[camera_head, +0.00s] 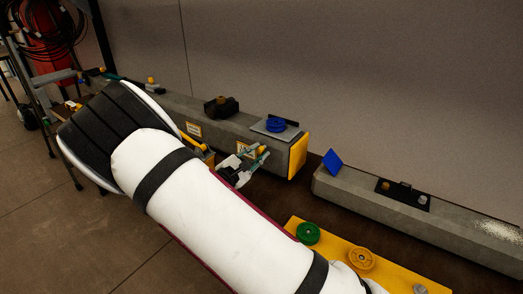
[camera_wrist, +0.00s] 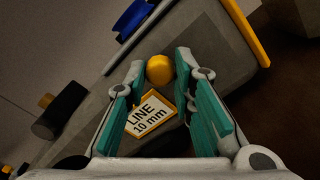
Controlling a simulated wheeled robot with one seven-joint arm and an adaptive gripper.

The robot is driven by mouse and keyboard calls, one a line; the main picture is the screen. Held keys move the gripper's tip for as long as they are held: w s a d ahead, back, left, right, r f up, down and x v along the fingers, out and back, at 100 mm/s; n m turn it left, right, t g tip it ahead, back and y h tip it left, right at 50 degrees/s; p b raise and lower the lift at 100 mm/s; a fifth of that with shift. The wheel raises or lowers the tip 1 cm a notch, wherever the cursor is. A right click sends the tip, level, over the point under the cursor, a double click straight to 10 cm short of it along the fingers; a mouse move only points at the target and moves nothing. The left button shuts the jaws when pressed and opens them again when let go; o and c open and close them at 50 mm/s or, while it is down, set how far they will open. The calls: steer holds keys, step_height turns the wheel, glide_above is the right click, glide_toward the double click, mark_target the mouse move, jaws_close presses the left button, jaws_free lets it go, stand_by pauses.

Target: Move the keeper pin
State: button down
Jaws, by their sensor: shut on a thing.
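The keeper pin shows as a yellow round knob (camera_wrist: 160,69) between my fingertips in the wrist view, in front of the grey beam's side face. The knob also shows in the head view (camera_head: 260,149), near the beam's yellow end. My gripper (camera_wrist: 161,78) is shut on it with its teal finger pads on either side. In the head view my gripper (camera_head: 255,156) is small and beside the front face of the beam (camera_head: 224,131). The pin's shaft is hidden, so I cannot tell whether it sits in the beam.
A label reading "LINE 10 mm" (camera_wrist: 151,114) is on the beam below the knob. A second beam (camera_head: 450,222) lies right, beyond a gap. A yellow board (camera_head: 330,257) with green and yellow wheels is in front.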

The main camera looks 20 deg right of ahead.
steer(key=shift+s+a, duration=0.35)
steer(key=shift+a, duration=0.15)
steer(key=c, duration=1.3)
jaws_free()
steer(key=v, duration=1.2)
steer(key=s+d+r+m+g+y+p, duration=0.2)
steer(key=s+d+r+m+g+y, duration=0.1)
steer(key=s+d+r+m+g, duration=0.4)
steer(key=s+d+r+m+g+y+p, duration=0.2)
steer(key=s+d+r+m+g, duration=0.15)
steer(key=s+d+r, duration=0.45)
steer(key=s+a+r+m+t+y+p, duration=0.1)
steer(key=s+a+r+m+y, duration=0.1)
steer(key=s, duration=0.5)
steer(key=s+a+r+m+t+y+p, duration=0.1)
steer(key=s+a+r+y, duration=0.1)
steer(key=s+r+y, duration=0.2)
steer(key=s+a+r+m+t+y+p, duration=0.2)
steer(key=s+r+y, duration=0.1)
steer(key=s, duration=0.6)
steer(key=shift+s+a+r+m+y, duration=0.3)
steer(key=shift+a+m, duration=0.05)
steer(key=shift+a, duration=0.05)
